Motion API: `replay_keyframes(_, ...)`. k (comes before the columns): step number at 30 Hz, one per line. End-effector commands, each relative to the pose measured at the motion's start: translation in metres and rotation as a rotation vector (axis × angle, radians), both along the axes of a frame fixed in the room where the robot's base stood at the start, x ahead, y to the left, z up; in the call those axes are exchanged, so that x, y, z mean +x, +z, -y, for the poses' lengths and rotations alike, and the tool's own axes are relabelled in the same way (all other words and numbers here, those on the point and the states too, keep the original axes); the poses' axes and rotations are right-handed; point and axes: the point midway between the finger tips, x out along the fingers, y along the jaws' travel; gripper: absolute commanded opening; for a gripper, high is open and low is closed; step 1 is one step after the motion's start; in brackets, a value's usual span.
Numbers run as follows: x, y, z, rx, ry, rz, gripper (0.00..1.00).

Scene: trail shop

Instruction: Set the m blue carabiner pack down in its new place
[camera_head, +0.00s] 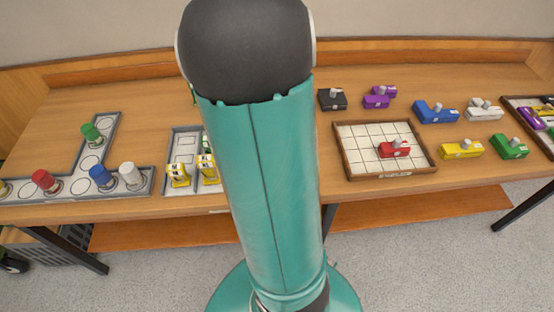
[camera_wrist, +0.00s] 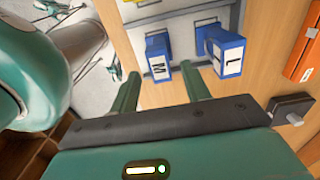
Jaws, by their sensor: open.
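The m blue carabiner pack (camera_wrist: 157,58), with a white label reading M, stands in a grey tray with pale cells in the wrist view. My gripper (camera_wrist: 159,70) is open, with one finger to each side of this pack and a gap on both sides. I cannot tell how far down the fingers reach. A second blue pack (camera_wrist: 212,35), labelled L, stands just to the right of it. In the head view my own arm hides my gripper and both of these packs.
The tray (camera_head: 184,134) shows partly beside my arm, with yellow packs (camera_head: 179,174) in it.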

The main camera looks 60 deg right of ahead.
Motion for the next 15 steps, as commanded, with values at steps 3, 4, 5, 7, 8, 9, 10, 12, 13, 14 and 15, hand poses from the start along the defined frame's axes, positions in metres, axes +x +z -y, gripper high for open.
replay_keyframes(3,0.001,0.023,0.000,-0.002,0.002,0.004,0.47)
replay_keyframes(4,0.001,0.028,0.000,-0.002,0.002,0.004,0.47)
replay_keyframes(5,0.001,0.032,0.000,-0.001,0.001,0.003,0.47)
replay_keyframes(7,0.000,0.040,0.000,-0.001,0.001,0.002,0.47)
replay_keyframes(8,0.000,0.042,0.000,0.000,0.001,0.001,0.47)
replay_keyframes(9,0.000,0.044,0.000,-0.001,0.000,0.001,0.47)
replay_keyframes(10,0.000,0.045,0.000,0.000,-0.001,0.000,0.47)
replay_keyframes(12,-0.001,0.047,0.000,0.001,-0.001,-0.001,0.47)
replay_keyframes(13,-0.001,0.047,0.000,0.000,-0.001,-0.001,0.47)
replay_keyframes(14,-0.001,0.047,0.000,0.000,-0.001,-0.001,0.47)
replay_keyframes(15,-0.001,0.047,0.000,0.000,0.000,-0.001,0.47)
